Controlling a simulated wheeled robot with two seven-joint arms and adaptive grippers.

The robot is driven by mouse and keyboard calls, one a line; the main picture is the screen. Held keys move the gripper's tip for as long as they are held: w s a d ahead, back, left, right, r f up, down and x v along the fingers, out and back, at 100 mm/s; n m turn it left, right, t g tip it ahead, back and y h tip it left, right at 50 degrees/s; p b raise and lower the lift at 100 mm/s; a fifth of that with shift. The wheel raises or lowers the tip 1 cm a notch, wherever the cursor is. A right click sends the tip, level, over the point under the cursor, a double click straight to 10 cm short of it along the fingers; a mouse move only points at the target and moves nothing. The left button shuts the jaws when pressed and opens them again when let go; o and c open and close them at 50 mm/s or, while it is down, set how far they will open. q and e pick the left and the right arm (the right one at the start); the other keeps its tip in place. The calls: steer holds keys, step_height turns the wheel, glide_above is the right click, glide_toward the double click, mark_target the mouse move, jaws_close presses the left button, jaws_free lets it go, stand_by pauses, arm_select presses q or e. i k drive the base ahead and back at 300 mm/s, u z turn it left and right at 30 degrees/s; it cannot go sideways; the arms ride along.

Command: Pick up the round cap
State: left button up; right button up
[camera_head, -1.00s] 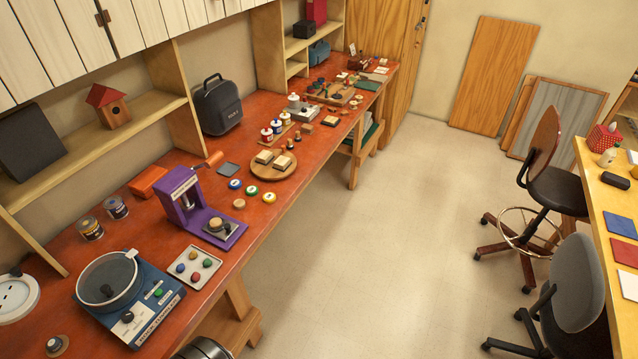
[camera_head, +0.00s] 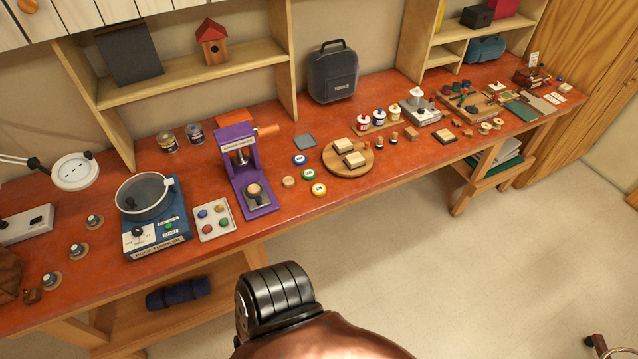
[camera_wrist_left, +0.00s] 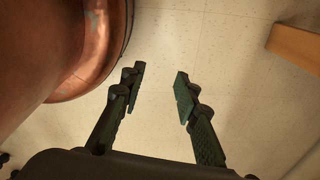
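Several small round pieces that could be caps lie on the red bench (camera_head: 272,219) in the head view. By the purple press stand a blue-rimmed round piece (camera_head: 299,159), a green-rimmed one (camera_head: 309,174), a yellow-rimmed one (camera_head: 319,189) and a plain tan one (camera_head: 289,182). I cannot tell which is the round cap. My left gripper (camera_wrist_left: 160,70) is open and empty in the left wrist view, over bare floor. No bench object shows between its fingers. My right gripper is not in view.
The purple press (camera_head: 239,165), a blue tumbler machine (camera_head: 155,217) and a white tray of coloured buttons (camera_head: 215,220) crowd the bench's left half. A round wooden board (camera_head: 330,163) lies right of the round pieces. A shelf (camera_head: 190,75) overhangs behind. Floor in front is clear.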

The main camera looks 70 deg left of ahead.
mark_target(318, 189)
steer(key=u, duration=0.75)
steer(key=i, duration=0.8)
steer(key=u, duration=1)
